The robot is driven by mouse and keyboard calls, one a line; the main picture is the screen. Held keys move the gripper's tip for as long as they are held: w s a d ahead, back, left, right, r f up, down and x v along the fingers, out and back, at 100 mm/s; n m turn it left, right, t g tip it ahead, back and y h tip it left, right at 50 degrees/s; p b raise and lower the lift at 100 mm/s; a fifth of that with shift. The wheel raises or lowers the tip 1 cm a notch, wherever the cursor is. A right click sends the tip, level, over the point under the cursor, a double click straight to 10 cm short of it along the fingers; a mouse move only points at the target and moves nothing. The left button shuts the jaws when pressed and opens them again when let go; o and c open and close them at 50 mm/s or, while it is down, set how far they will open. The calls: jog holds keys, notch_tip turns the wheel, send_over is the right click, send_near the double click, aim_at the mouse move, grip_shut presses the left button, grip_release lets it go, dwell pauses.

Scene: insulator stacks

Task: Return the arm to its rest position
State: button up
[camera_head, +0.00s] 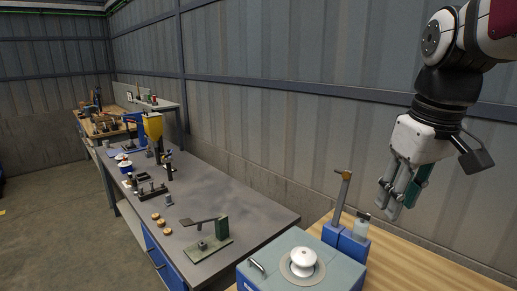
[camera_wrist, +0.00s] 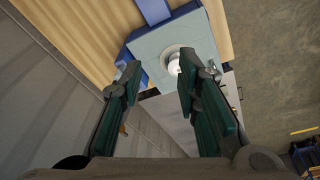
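My arm is raised at the upper right of the head view. My gripper (camera_head: 396,200) hangs from it above the wooden bench (camera_head: 415,265), pointing down. In the wrist view my gripper (camera_wrist: 161,68) shows two dark green finger pads set well apart, with nothing held between them. A white insulator piece (camera_head: 302,260) stands upright in a round grey seat on a pale teal box (camera_head: 335,272), below and left of the gripper. In the wrist view the insulator (camera_wrist: 174,65) appears beyond the fingertips, apart from them.
Blue holders (camera_head: 346,243) with an upright tool stand behind the box. A dark workbench (camera_head: 225,195) to the left carries a green-based press (camera_head: 207,246), several small round pieces (camera_head: 162,222) and a yellow hopper (camera_head: 153,127). The corrugated wall (camera_head: 290,90) runs behind the benches. Open floor (camera_head: 60,210) lies at the left.

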jog(key=s+a+f+m+t+b, duration=0.2)
jog(key=s+a+f+m+t, duration=0.1)
jog(key=s+f, duration=0.4)
jog(key=shift+s+a, duration=0.6)
jog(key=shift+s, duration=0.6)
